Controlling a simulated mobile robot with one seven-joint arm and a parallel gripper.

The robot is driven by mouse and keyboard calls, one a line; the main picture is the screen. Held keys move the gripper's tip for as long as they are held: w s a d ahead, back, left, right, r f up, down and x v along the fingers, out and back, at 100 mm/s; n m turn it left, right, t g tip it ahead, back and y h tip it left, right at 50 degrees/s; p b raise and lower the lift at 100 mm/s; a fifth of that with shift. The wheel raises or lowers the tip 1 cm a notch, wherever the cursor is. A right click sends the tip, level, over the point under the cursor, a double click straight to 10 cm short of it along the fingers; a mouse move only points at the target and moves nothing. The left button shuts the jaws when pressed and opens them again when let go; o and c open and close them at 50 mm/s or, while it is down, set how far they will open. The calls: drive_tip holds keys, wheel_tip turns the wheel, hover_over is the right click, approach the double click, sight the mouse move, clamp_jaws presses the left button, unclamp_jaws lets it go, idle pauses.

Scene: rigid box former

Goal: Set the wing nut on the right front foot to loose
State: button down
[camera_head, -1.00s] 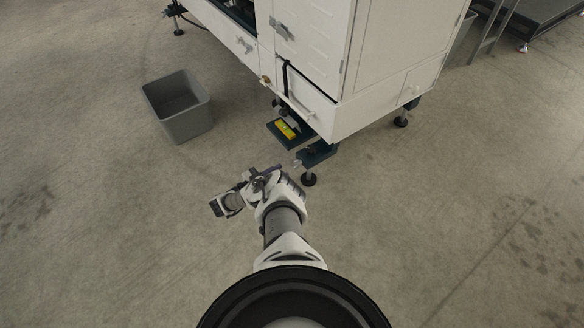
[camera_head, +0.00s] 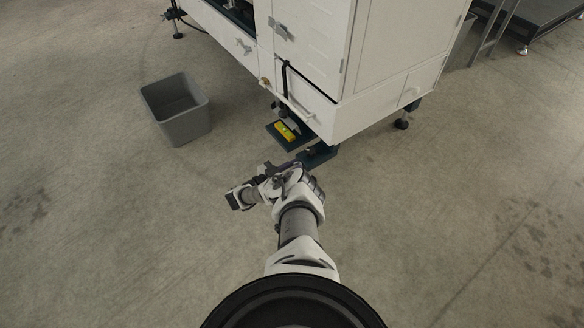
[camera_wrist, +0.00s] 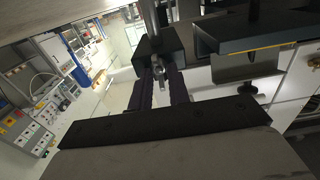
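The right front foot (camera_head: 318,154) is a dark bracket under the near corner of the white machine. In the wrist view its dark block (camera_wrist: 158,52) carries a metal rod, and a small silver wing nut (camera_wrist: 158,72) shows on the block's near side. My gripper (camera_wrist: 162,88) is open, with its two dark fingers apart and their tips close to the block, one on each side of the wing nut. I cannot tell whether the fingers touch it. In the head view my gripper (camera_head: 280,167) is just left of the bracket and the wing nut is hidden.
A dark plate (camera_head: 272,131) with a yellow level (camera_head: 285,131) sits beside the foot, under the white machine (camera_head: 345,110). A grey bin (camera_head: 185,124) stands on the floor at left. The floor at right is clear.

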drive_tip(key=shift+r+n+p, duration=0.1)
drive_tip(key=shift+n+p, duration=0.2)
drive_tip(key=shift+p, duration=0.05)
drive_tip(key=shift+w+a+f+n+p, duration=0.15)
drive_tip(key=shift+n+p, duration=0.45)
drive_tip(key=shift+n, duration=2.45)
drive_tip(key=shift+s+d+f+n+p, duration=0.15)
drive_tip(key=shift+n+p, duration=0.4)
drive_tip(key=shift+n, duration=2.45)
drive_tip(key=shift+w+a+f+n+p, duration=0.15)
drive_tip(key=shift+n+p, duration=0.45)
drive_tip(key=shift+n, duration=2.45)
drive_tip(key=c, duration=1.6)
unclamp_jaws()
drive_tip(key=p+v, duration=0.1)
drive_tip(key=v, duration=1.3)
drive_tip(key=shift+p, duration=0.4)
